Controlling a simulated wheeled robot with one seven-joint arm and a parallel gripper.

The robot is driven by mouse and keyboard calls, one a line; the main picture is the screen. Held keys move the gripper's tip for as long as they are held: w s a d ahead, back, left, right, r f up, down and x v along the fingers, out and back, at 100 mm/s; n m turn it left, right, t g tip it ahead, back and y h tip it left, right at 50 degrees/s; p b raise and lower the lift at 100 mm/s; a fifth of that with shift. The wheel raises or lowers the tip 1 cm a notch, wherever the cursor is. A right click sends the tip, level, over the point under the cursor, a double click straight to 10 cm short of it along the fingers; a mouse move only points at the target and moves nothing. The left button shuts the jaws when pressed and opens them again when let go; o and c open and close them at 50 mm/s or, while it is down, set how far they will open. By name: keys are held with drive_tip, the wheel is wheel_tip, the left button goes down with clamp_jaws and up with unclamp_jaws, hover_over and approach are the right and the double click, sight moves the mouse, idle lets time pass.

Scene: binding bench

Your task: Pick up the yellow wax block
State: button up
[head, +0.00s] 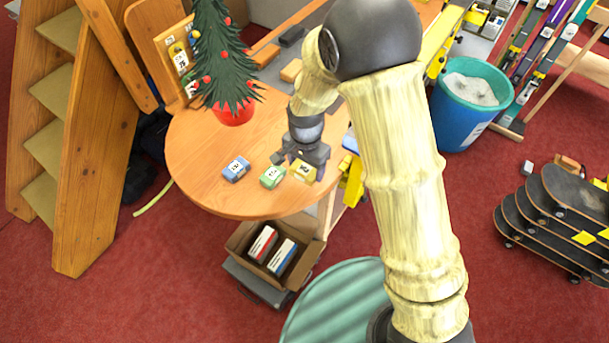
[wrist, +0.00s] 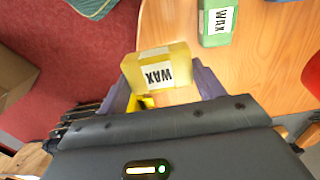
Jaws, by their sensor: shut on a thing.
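The yellow wax block (wrist: 160,78) has a white label reading WAX and sits between the two fingers of my gripper (wrist: 163,95) in the wrist view. My gripper is shut on it. In the head view the yellow wax block (head: 303,172) shows at the front of the round wooden table, at the tip of my gripper (head: 298,160). I cannot tell whether the block touches the table. A green wax block (head: 272,177) lies just to its left, and a blue block (head: 236,169) lies further left. The green block also shows in the wrist view (wrist: 217,22).
The round wooden table (head: 200,150) holds a small decorated tree in a red pot (head: 234,113) at the back. A cardboard box (head: 240,238) with boxes inside stands below its front edge. The table's left part is clear.

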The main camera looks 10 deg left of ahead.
drive_tip(key=shift+r, duration=1.45)
drive_tip(key=o, duration=0.4)
drive_tip(key=shift+c, duration=1)
